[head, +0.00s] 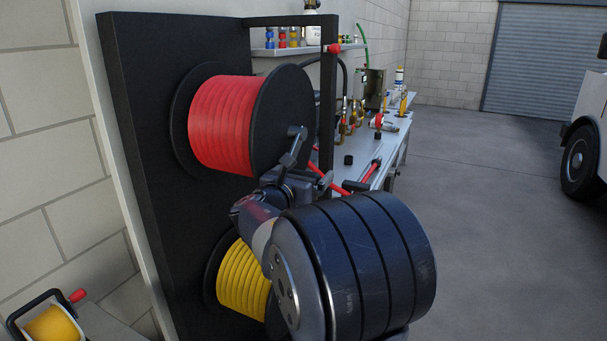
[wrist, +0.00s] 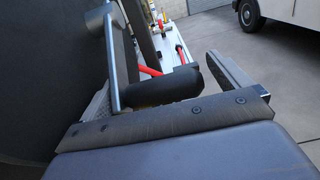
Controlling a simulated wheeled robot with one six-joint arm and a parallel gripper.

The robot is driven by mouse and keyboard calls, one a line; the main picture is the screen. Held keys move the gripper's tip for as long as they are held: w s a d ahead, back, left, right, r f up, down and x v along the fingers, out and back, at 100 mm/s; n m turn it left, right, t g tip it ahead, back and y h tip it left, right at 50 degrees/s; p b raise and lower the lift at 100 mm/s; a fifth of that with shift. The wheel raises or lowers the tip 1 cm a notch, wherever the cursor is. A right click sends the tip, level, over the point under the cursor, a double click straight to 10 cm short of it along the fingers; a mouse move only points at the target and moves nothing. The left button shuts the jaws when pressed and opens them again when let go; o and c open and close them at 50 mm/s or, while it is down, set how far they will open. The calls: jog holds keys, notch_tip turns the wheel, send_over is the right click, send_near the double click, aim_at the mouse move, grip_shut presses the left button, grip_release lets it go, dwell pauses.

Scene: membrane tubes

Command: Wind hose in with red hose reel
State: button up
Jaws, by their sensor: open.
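The red hose reel (head: 222,122) is wound with red hose between black flanges on the upper part of a black frame. Its crank (head: 292,150) sticks out of the right flange, its arm slanting down toward my gripper. My gripper (head: 307,181) is open beside the crank's lower end. In the wrist view, my gripper (wrist: 165,78) has its fingers apart, with the black crank grip (wrist: 176,88) between them. The grey crank arm (wrist: 116,65) rises near the left finger. Whether either finger touches the grip cannot be told. Part of the gripper is hidden behind my wrist in the head view.
A yellow hose reel (head: 242,280) sits below, partly behind my arm. A bench (head: 397,140) with brass fittings and red hose pieces stands behind. A small yellow reel (head: 54,326) is at lower left. A vehicle (head: 590,130) stands at right. The floor (head: 490,200) is clear.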

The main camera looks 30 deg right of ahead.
jog(key=shift+f, duration=0.15)
jog(key=c, duration=1.2)
jog(key=shift+p, duration=0.35)
